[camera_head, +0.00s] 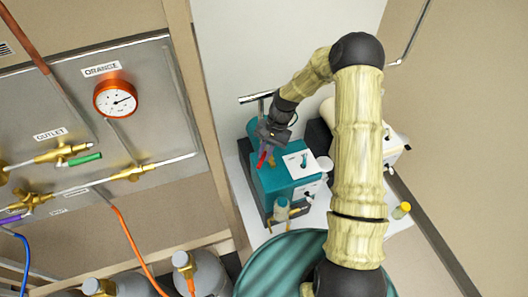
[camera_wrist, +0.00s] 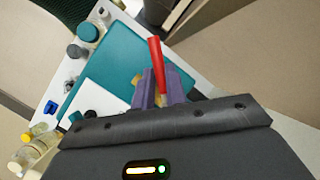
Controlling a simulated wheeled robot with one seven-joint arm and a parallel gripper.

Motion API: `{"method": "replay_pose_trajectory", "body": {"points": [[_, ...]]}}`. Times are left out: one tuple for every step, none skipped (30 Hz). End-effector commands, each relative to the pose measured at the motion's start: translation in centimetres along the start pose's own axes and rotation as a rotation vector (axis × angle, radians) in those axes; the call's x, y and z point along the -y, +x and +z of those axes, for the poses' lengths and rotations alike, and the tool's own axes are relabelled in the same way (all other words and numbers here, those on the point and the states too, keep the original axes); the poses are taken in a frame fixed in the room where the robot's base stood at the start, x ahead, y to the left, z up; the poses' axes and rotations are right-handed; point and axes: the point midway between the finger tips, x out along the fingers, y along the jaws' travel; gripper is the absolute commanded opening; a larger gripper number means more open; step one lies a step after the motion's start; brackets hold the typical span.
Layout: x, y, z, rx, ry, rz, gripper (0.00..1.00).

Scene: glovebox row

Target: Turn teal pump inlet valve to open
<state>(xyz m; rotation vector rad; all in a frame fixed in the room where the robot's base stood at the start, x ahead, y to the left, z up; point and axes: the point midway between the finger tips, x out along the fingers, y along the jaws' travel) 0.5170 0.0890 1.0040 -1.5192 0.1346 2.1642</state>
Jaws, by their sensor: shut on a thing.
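The teal pump (camera_head: 270,181) stands on the white bench, with a white panel (camera_head: 300,160) on its top. In the wrist view its teal top (camera_wrist: 112,62) lies left of the fingers. My gripper (camera_head: 267,150) is at the pump's back left corner, with its purple fingers (camera_wrist: 160,86) shut on a red valve lever (camera_wrist: 156,55). The lever's red tip also shows in the head view (camera_head: 262,159). A bit of brass (camera_wrist: 136,80) shows beside the fingers. The rest of the valve body is hidden by my gripper.
Left of the bench is a grey gas panel with an orange gauge (camera_head: 115,99), brass valves and a green handle (camera_head: 86,159). Grey cylinders (camera_head: 203,274) stand below. Small bottles (camera_head: 401,210) stand on the bench. A teal ribbed drum (camera_head: 275,262) is in front.

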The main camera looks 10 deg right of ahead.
Motion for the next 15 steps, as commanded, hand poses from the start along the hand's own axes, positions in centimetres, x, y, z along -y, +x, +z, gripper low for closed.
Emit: {"method": "replay_pose_trajectory", "body": {"points": [[-0.14,-0.03,-0.18,0.003,-0.030,0.012,0.00],[-0.22,-0.05,-0.19,0.006,-0.048,0.019,0.00],[-0.33,-0.09,-0.19,0.011,-0.070,0.029,0.00],[-0.41,-0.11,-0.20,0.015,-0.085,0.036,0.00],[-0.46,-0.14,-0.22,0.017,-0.099,0.041,0.00],[-0.58,-0.20,-0.26,0.020,-0.115,0.048,0.00],[-0.65,-0.23,-0.27,0.023,-0.125,0.052,0.00],[-0.69,-0.25,-0.27,0.025,-0.135,0.056,0.00],[-0.73,-0.27,-0.28,0.027,-0.147,0.060,0.00],[-0.75,-0.28,-0.28,0.029,-0.153,0.063,0.00],[-0.77,-0.29,-0.28,0.030,-0.159,0.065,0.00],[-0.80,-0.31,-0.27,0.032,-0.165,0.068,0.00],[-0.82,-0.32,-0.27,0.033,-0.169,0.070,0.00],[-0.83,-0.33,-0.26,0.034,-0.172,0.071,0.00],[-0.84,-0.34,-0.26,0.034,-0.175,0.072,0.00]]}}
